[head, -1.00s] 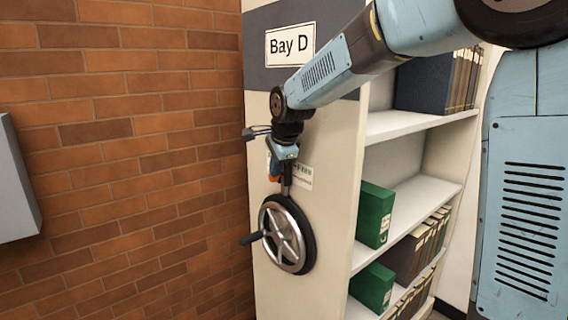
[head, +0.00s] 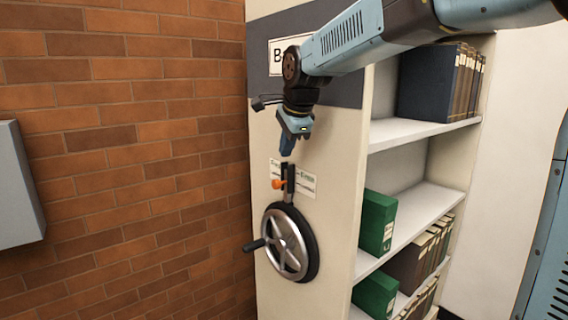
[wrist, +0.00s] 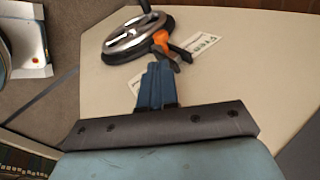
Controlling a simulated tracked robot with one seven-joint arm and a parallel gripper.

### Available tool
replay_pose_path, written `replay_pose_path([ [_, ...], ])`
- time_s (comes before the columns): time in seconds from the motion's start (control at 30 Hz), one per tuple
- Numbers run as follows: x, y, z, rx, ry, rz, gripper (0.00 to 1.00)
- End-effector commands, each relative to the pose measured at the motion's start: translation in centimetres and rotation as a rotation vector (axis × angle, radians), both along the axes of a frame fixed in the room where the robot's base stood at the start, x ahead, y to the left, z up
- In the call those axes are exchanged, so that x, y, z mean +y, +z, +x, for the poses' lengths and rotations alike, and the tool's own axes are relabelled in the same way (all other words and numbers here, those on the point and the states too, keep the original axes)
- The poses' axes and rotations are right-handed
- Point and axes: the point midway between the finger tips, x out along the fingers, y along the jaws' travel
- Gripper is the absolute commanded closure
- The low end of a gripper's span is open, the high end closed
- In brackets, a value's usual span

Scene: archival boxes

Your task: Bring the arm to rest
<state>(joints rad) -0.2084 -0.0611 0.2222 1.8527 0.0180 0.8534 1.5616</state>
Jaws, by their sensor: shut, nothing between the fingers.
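My gripper (head: 287,152) hangs pointing down in front of the end panel (head: 335,165) of the Bay D shelving. Its blue fingers are together with nothing between them, and they also show in the wrist view (wrist: 154,78). Below the fingertips are a dark lever with an orange knob (head: 278,184) and a spoked handwheel (head: 288,245) on the panel. A gap shows between the fingertips and the lever in the head view. The lever's orange part (wrist: 161,40) and the wheel (wrist: 137,38) appear beyond the fingers in the wrist view.
The shelving holds green boxes (head: 376,222) and several dark binders (head: 440,82) to the right of the panel. A brick wall (head: 120,150) stands at the left, with a grey box (head: 18,185) on it. My arm crosses in front of the Bay D sign (head: 276,57).

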Motion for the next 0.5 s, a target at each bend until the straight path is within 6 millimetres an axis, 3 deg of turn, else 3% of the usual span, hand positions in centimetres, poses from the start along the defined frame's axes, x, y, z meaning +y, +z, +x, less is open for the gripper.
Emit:
replay_pose_path([
  [0.13,-0.5,1.8,-0.8,-0.001,-0.002,-0.001,1.00],
  [0.33,-1.1,2.9,-1.5,-0.004,0.003,-0.006,1.00],
  [0.5,-4.3,2.7,-3.6,-0.034,0.081,-0.080,1.00],
])
